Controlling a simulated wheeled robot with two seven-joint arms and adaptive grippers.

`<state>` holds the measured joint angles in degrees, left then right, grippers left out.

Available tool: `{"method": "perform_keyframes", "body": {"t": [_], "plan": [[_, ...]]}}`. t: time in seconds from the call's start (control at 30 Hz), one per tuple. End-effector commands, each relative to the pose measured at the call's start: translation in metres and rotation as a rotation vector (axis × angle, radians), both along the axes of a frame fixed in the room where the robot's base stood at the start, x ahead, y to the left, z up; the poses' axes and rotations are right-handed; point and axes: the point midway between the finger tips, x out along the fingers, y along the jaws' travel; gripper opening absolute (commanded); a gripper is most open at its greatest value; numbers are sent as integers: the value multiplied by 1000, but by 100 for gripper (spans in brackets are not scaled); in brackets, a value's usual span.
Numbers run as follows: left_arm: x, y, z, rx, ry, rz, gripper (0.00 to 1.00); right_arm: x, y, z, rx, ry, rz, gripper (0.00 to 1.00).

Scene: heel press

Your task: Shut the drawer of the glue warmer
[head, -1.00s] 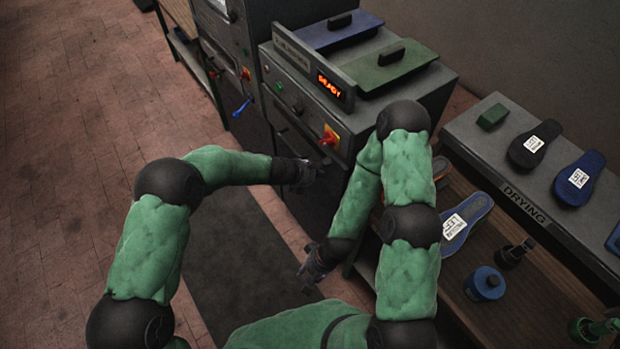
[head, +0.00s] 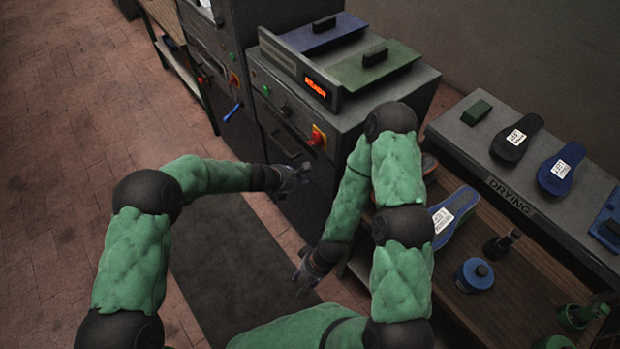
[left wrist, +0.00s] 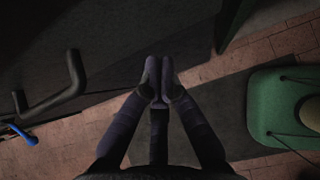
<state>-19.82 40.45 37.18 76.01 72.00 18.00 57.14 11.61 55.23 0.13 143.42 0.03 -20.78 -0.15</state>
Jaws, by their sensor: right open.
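The grey machine (head: 372,98) with a lit READY sign appears to be the glue warmer; its name plate is not readable. Its dark front panel carries a bar handle (head: 284,146), which seems to be the drawer's. I cannot tell from the head view whether the drawer stands out. In the left wrist view a black bar handle (left wrist: 62,97) shows at the left, apart from my fingers. My left gripper (head: 304,170) is just in front of the panel, below the handle. Its fingertips (left wrist: 158,78) are together with nothing between them. My right gripper (head: 304,280) is open and empty, lower down.
A second grey machine (head: 215,45) with a blue lever (head: 232,112) stands to the left. A drying bench (head: 465,150) with several insoles is at the right, with a blue pot (head: 476,275) on the shelf below. A dark mat (head: 225,260) lies on the open brick floor.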

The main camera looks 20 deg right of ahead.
Motion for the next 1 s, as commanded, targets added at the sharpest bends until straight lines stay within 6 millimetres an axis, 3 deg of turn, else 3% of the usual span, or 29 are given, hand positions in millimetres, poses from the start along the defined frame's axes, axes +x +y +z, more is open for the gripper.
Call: {"method": "perform_keyframes", "body": {"t": [0.2, 0.5, 0.87, 1.0], "plan": [[-10, 31, 34, 0, 0, 1, 0, 0, 0, 11, 0, 0, 0, 41], [-20, 61, 65, 0, 2, 2, 0, 0, 0, 21, 0, 1, 0, 41], [-22, 68, 70, 0, 3, 0, 0, 0, 0, 22, 0, 0, 0, 41], [-26, 76, 58, 34, -8, -23, 0, 0, 0, 20, 0, 0, 0, 41]]}}
